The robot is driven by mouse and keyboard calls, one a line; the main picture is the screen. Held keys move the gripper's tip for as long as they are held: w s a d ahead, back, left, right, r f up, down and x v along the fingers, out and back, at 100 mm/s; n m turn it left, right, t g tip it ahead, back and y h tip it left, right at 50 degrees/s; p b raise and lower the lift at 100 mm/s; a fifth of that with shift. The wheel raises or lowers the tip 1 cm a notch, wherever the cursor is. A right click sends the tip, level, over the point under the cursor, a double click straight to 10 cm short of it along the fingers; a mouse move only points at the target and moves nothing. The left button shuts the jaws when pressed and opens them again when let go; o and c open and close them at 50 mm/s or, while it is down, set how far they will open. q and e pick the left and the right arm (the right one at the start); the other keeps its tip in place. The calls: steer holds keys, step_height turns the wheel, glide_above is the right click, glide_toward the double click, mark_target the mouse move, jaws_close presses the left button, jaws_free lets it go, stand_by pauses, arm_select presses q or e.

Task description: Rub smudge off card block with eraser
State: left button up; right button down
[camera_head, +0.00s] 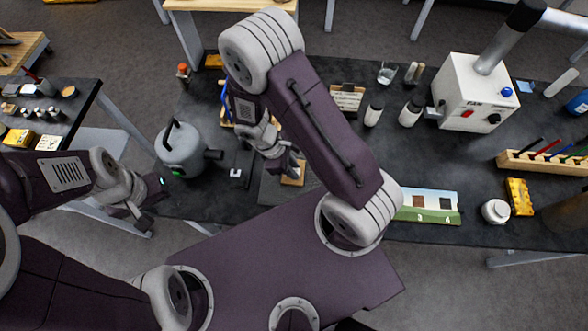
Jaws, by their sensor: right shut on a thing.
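A small tan card block (292,180) lies on a dark grey mat (272,190) at the near middle of the bench. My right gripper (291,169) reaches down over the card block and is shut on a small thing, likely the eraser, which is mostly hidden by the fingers. I cannot tell whether it touches the block, and no smudge can be made out. My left gripper (150,196) hangs near the bench's front left edge, away from the block; its finger opening is too unclear to judge.
A grey canister (182,150) stands left of the mat. A white fan box (470,95), white-bodied bottles (411,111), a glass (387,73) and a wooden pen rack (545,162) stand to the right. A picture card (430,207) lies near the front edge. My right arm covers the bench's middle.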

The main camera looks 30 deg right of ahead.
step_height(320, 180, up, 2)
steer(key=shift+w+d+p, duration=0.1)
steer(key=shift+w+p, duration=0.05)
steer(key=shift+p, duration=0.6)
step_height(320, 180, up, 2)
steer(key=shift+r+p, duration=0.15)
steer(key=shift+p, duration=0.9)
steer(key=shift+r+p, duration=0.8)
